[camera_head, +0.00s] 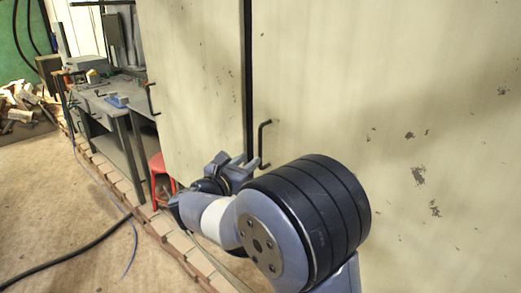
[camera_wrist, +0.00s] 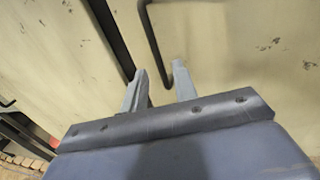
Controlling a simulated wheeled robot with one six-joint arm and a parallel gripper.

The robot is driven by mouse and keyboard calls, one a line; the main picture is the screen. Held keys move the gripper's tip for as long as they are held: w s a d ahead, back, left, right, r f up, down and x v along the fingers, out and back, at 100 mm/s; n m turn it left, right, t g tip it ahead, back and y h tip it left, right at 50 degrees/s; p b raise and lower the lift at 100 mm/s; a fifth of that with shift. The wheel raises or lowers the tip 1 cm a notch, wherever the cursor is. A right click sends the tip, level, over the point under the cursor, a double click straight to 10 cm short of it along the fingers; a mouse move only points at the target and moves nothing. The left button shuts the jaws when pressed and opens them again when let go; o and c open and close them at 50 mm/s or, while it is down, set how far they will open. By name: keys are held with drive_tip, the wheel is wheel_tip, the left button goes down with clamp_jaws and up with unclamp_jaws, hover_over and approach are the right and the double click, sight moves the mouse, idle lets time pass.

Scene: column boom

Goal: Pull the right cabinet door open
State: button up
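The right cabinet door (camera_head: 390,100) is a large cream panel with chipped paint, and it also fills the right of the wrist view (camera_wrist: 240,50). It looks closed, beside a dark vertical gap (camera_head: 248,70). Its black bar handle (camera_head: 263,143) stands near that gap, just above and right of my gripper (camera_head: 238,162). In the wrist view the handle (camera_wrist: 151,45) runs down toward the space between my fingertips (camera_wrist: 159,72). My fingers are apart with nothing seen gripped. Whether they touch the handle or door is unclear. The left door (camera_head: 195,80) has its own black handle (camera_head: 151,98).
A grey workbench (camera_head: 130,128) with tools stands at the left, with a red stool (camera_head: 160,178) beside the cabinet. A brick edging (camera_head: 180,240) runs along the floor. A dark hose (camera_head: 75,255) lies on the brown floor, which is otherwise mostly clear at left.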

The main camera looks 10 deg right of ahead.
sight(259, 150)
drive_tip(key=x, duration=0.8)
drive_tip(key=shift+w+a, duration=0.15)
drive_tip(key=shift+a, duration=0.05)
drive_tip(key=shift+c, duration=0.3)
clamp_jaws()
